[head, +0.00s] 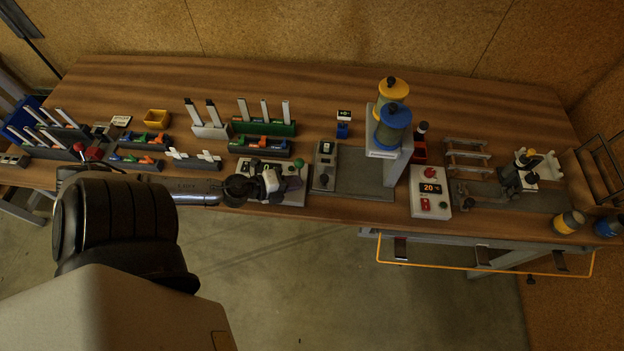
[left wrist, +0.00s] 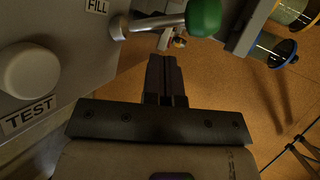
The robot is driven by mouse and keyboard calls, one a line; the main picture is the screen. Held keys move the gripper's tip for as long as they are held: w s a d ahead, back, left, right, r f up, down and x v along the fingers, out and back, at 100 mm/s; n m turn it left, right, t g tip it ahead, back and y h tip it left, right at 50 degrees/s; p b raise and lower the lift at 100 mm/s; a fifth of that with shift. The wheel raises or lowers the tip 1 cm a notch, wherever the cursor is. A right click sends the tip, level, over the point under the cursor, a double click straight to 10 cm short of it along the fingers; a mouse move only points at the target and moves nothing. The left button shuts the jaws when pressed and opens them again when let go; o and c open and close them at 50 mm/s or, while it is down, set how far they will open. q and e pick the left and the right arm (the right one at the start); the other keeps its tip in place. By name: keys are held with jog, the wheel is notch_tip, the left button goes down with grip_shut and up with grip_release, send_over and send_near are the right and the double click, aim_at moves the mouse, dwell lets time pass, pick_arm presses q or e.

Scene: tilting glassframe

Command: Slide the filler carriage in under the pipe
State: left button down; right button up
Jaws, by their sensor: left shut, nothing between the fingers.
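My left gripper (head: 272,181) is over the grey panel (head: 262,199) at the bench's front edge. In the left wrist view its fingers (left wrist: 165,68) are together and empty. Beside them that view shows a panel marked FILL and TEST (left wrist: 72,30), with a white round button (left wrist: 29,71) and a metal lever with a green knob (left wrist: 203,17). The fingertips lie just below the lever in the picture; contact cannot be told. Right of the panel, a grey base (head: 356,172) carries a stand with yellow-topped and blue-topped tanks (head: 393,125). I cannot tell which part is the filler carriage or the pipe. My right gripper is not in view.
A white box with a red display (head: 430,190) stands right of the tanks. Racks with white upright pieces (head: 265,125) stand behind the panel. A metal rack (head: 467,153) is further right. The bench's back strip (head: 300,80) is clear.

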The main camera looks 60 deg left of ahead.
pick_arm(q)
send_over(312, 189)
jog(key=shift+s+f, duration=0.45)
jog(key=shift+f, duration=0.35)
jog(key=shift+w+f, duration=0.2)
jog(key=shift+w, duration=0.25)
